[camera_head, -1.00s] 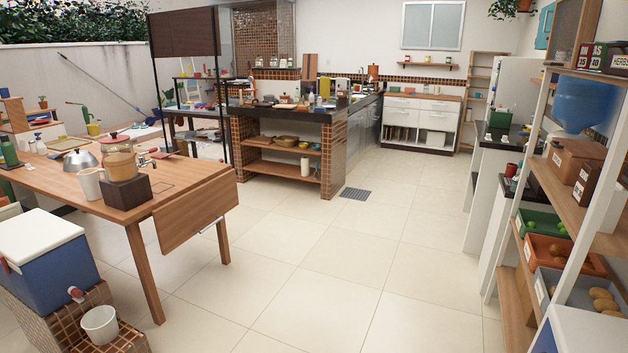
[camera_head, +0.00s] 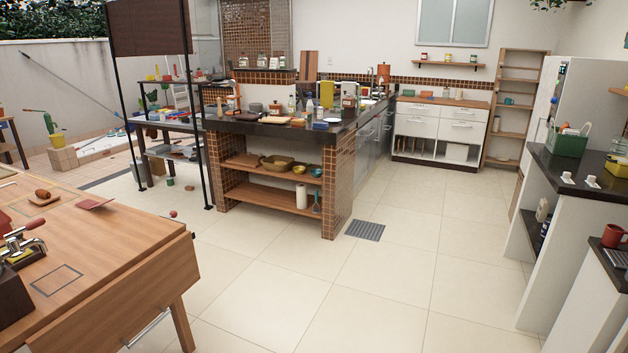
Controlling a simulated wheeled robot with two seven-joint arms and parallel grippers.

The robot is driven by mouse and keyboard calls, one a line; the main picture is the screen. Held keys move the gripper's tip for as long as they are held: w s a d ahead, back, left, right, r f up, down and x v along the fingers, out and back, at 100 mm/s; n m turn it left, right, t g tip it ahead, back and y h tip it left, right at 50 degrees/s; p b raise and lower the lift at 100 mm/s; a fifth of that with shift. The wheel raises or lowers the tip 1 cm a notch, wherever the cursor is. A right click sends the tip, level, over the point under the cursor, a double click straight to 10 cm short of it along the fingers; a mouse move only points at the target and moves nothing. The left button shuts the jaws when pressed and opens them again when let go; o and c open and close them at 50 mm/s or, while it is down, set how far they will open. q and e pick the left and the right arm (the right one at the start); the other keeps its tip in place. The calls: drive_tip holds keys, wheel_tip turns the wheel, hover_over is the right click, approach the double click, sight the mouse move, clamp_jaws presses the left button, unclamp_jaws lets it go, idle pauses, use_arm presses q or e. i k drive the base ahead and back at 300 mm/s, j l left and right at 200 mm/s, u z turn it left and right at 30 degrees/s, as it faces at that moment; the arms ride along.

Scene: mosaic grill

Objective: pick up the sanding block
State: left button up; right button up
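I cannot make out a sanding block for certain in the head view. Many small items stand on the dark-topped tiled island (camera_head: 283,130) ahead and on the dark work table (camera_head: 165,124) behind it to the left, too small to tell apart. Neither of my grippers shows in the picture.
A wooden table (camera_head: 110,258) with a drop leaf stands close at the left. White shelving with a dark top (camera_head: 580,185) stands at the right. A floor drain grate (camera_head: 365,231) lies by the island. The tiled floor (camera_head: 400,270) between is clear.

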sight(296, 123)
drive_tip(key=i, duration=2.6)
drive_tip(key=i+l+u, duration=0.2)
drive_tip(key=i, duration=0.95)
drive_tip(key=j, duration=0.1)
